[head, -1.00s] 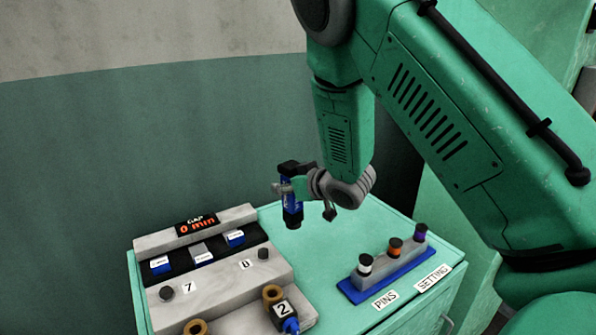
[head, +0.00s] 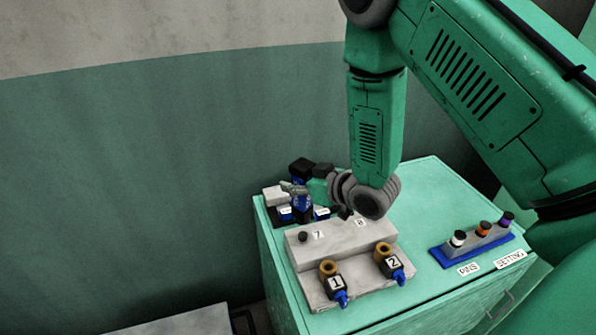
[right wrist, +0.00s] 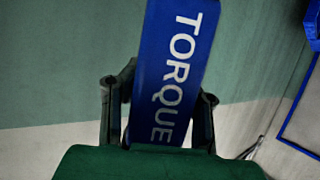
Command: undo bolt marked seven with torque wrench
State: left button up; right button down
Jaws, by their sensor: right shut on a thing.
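My right gripper (head: 296,188) is shut on the torque wrench (head: 302,202), a blue tool with a black top. In the right wrist view the wrench (right wrist: 172,70) shows the word TORQUE between the two fingers (right wrist: 160,110). The wrench is upright above the back of the grey press block (head: 340,250). The dark bolt (head: 303,237) beside the label 7 (head: 319,235) stands on the block, in front of and below the wrench in the head view. Whether the wrench touches anything is unclear. My left gripper is not in view.
Two brass cylinders (head: 328,268) with blue-and-black parts marked 1 and 2 stand on the block's front step. A blue rack (head: 472,250) with white, orange and purple pins is on the right. Green tabletop (head: 425,185) is clear at the back right.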

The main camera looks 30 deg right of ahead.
pick_arm(q)
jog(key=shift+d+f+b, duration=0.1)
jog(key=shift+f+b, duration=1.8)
jog(key=shift+b, duration=0.2)
pick_arm(e)
jog(key=shift+f, duration=2.95)
